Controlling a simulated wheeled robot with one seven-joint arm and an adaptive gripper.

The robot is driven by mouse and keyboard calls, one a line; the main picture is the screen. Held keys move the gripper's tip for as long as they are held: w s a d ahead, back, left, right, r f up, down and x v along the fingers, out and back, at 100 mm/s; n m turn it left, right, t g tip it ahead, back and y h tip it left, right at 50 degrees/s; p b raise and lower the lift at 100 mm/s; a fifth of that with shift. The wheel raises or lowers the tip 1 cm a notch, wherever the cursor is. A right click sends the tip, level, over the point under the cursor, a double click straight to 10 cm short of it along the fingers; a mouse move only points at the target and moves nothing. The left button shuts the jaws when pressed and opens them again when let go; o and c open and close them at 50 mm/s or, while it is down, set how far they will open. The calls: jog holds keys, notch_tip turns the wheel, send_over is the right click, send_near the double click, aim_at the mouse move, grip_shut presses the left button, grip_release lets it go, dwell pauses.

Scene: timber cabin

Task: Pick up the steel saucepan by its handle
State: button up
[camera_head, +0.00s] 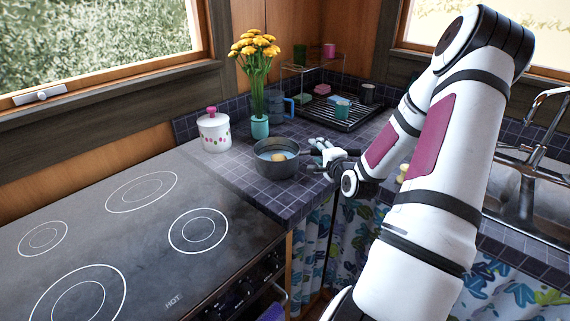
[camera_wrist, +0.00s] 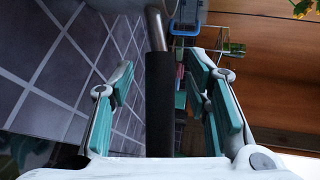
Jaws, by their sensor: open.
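The steel saucepan (camera_head: 276,170) stands on the tiled counter corner, right of the stovetop. It holds something pale blue and a small yellow piece (camera_head: 278,157). Its handle is hard to make out behind my gripper (camera_head: 322,156) in the head view. In the wrist view the dark handle (camera_wrist: 160,105) with its steel neck runs lengthwise between the two teal-padded fingers of my gripper (camera_wrist: 160,80). The fingers are open, with a visible gap on each side of the handle. Only a sliver of the pan body shows at the top edge.
A teal vase (camera_head: 260,127) of yellow flowers stands just behind the pan, and a white lidded canister (camera_head: 214,133) is behind left. A dish rack (camera_head: 345,115) with cups is at the back. The flat stovetop (camera_head: 150,225) is clear. The sink (camera_head: 520,200) is at right.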

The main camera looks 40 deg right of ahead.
grip_shut()
jog(key=shift+r, duration=0.2)
